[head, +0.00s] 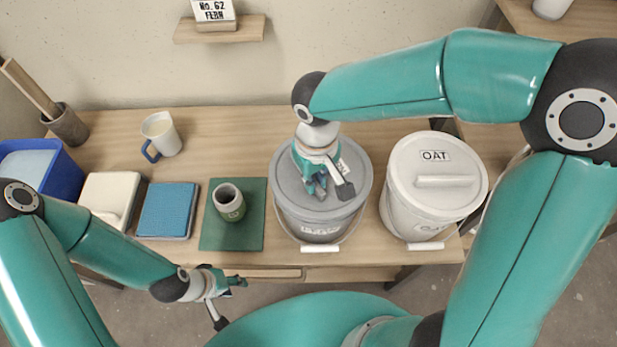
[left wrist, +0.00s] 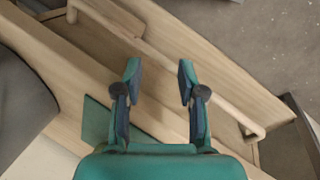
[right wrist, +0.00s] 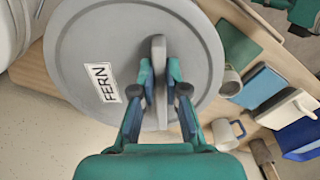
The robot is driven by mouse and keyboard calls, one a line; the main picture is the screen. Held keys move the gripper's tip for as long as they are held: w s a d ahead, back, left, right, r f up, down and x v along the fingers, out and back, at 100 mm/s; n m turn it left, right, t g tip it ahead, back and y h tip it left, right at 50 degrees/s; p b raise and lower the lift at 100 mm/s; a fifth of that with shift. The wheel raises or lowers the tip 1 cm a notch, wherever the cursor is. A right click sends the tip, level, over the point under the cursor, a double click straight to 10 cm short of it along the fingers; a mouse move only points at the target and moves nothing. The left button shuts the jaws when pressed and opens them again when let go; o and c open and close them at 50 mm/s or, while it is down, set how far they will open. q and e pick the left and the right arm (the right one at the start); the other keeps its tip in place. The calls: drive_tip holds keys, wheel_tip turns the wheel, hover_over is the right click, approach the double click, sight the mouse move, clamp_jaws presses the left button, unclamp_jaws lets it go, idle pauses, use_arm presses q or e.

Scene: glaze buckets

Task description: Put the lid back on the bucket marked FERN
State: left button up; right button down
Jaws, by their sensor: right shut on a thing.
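The grey lid (head: 290,190) marked FERN lies level at the mouth of the grey bucket (head: 290,222); whether it is fully seated or slightly above the rim I cannot tell. In the right wrist view the lid (right wrist: 90,50) shows its FERN label and upright bar handle (right wrist: 159,50). My right gripper (head: 318,187) is shut on that handle from above, one finger on each side. The bucket's front label is too small to read surely. My left gripper (left wrist: 158,78) is open and empty, off the table's front edge, left of the bucket.
A white bucket with its lid marked OAT (head: 405,190) stands close on the right. To the left are a green mat (head: 250,235) with a small cup (head: 229,203), a blue tile stack (head: 166,212), a white box (head: 108,195), a mug (head: 160,135) and a blue bin (head: 60,178).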

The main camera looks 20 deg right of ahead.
drive_tip(key=c, duration=1.1)
unclamp_jaws()
drive_tip(key=o, duration=0.5)
drive_tip(key=shift+c, duration=0.2)
drive_tip(key=shift+s, duration=0.1)
drive_tip(key=shift+r+p, duration=2.65)
drive_tip(key=shift+r, duration=0.9)
clamp_jaws()
